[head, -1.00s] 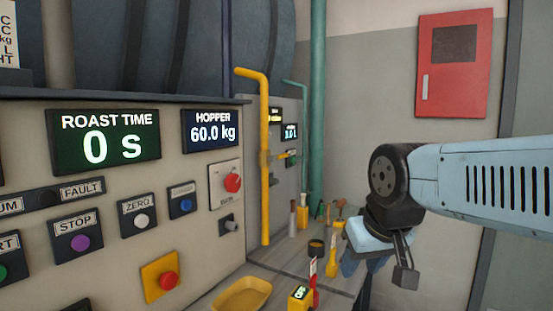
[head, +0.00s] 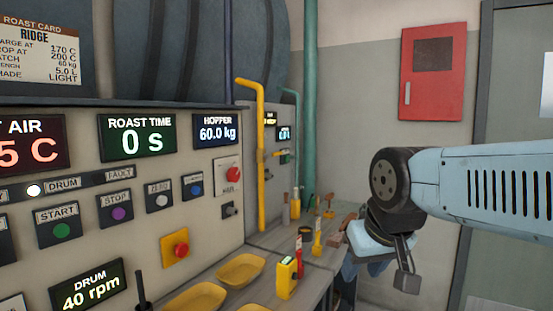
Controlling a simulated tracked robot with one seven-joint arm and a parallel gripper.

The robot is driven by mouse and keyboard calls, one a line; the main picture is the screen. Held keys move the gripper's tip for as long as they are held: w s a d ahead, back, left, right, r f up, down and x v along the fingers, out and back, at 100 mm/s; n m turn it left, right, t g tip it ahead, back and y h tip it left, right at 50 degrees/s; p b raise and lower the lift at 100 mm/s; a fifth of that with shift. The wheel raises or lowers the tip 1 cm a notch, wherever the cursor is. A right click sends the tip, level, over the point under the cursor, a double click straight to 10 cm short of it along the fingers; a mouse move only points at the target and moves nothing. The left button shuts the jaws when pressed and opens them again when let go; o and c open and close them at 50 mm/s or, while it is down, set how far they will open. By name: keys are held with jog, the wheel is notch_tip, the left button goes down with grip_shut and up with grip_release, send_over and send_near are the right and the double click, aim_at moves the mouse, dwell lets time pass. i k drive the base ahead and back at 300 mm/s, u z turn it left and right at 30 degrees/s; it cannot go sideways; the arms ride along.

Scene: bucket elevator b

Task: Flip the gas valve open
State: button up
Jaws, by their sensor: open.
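A yellow gas pipe (head: 260,195) runs vertically along the right end of the roaster panel. A small fitting that looks like the gas valve (head: 262,156) sits about halfway up it. A short lever seems to point right from it, but it is too small to tell its setting clearly. My gripper (head: 392,270) is at the right of the head view, pointing down, open and empty. It is well to the right of the pipe and touches nothing that I can see. Part of its jaws is hidden by its own body.
The panel has a START button (head: 61,230), a red stop knob (head: 181,249) and displays. Yellow trays (head: 239,268), a yellow device (head: 287,276) and several small tools stand on the bench below. A red wall cabinet (head: 433,80) hangs behind my arm.

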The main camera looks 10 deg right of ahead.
aim_at(276, 154)
jog(key=z, duration=0.2)
jog(key=i, duration=1.35)
jog(key=z, duration=0.05)
